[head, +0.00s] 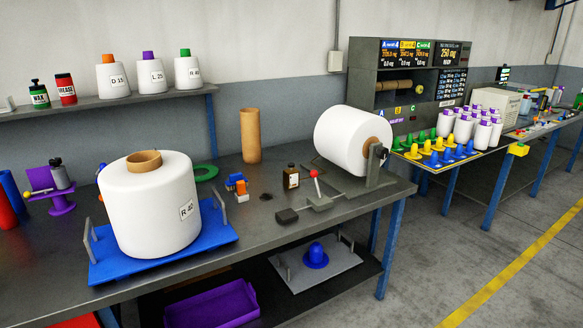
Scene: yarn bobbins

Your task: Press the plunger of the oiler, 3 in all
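No label reading "oiler" can be made out, so I cannot tell for sure which thing it is. A grey bottle with a black top (59,174) stands at a purple stand (59,203) on the left of the bench. A small brown bottle with a black cap and pale label (291,178) stands upright mid-bench. To its right is a grey base with a red-knobbed lever (319,201), tilted slightly. No plunger can be made out clearly. Neither of my grippers is in view.
A large white bobbin (150,210) sits on a blue tray (224,236); another (350,138) is mounted on a spindle stand. A brown tube (250,136) stands behind. A shelf (110,100) holds wax and grease containers. Bare bench (235,262) shows at the front.

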